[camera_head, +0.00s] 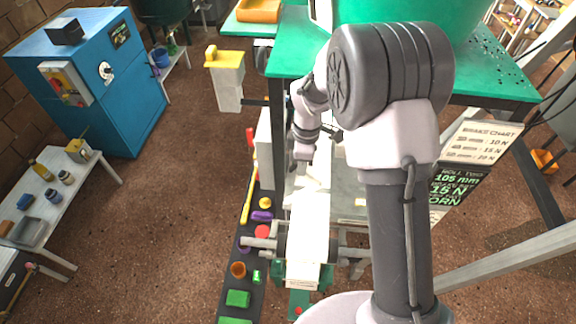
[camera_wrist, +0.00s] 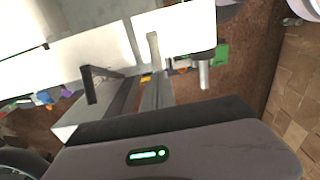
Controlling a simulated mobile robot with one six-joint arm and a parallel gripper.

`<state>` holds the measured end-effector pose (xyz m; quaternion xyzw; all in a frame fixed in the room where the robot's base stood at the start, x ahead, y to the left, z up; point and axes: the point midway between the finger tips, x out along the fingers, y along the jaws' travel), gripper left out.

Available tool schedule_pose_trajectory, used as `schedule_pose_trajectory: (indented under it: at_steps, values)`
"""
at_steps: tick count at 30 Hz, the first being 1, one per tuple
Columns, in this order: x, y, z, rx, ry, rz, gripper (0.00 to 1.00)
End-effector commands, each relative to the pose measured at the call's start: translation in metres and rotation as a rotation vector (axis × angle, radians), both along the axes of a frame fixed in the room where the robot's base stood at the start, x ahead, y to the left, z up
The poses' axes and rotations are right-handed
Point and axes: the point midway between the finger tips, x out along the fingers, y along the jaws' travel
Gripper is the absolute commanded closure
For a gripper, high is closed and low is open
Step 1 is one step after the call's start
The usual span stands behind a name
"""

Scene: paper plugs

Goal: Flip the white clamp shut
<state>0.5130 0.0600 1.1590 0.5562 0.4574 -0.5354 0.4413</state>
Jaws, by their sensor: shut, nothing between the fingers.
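My gripper (camera_head: 296,185) points down beside the white paper web at the middle of the head view, partly behind my own arm. Its fingers are shut with nothing between them. In the wrist view, the dark gripper body fills the bottom edge and narrow grey parts reach up from it over the bright white surface. I cannot pick out the white clamp with certainty, as the white parts near my gripper are overexposed and run together. A dark angled lever (camera_wrist: 91,86) stands left of the narrow grey parts in the wrist view. Whether anything touches my gripper is unclear.
The white paper web (camera_head: 308,225) runs down over a roller with a grey shaft (camera_head: 258,243). A dark strip with several coloured pieces, including a green block (camera_head: 237,298), lies to its left.

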Motion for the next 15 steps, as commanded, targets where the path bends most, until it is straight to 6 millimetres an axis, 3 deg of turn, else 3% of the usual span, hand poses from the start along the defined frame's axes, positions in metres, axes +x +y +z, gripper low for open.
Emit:
schedule_pose_trajectory:
  at_steps: [3, 11, 15]
  values:
    - [-0.004, -0.022, -0.011, 0.084, -0.017, -0.007, 1.0]
    - [-0.013, -0.065, -0.038, 0.079, -0.015, -0.003, 1.0]
    - [-0.017, -0.087, -0.057, 0.201, -0.04, -0.01, 1.0]
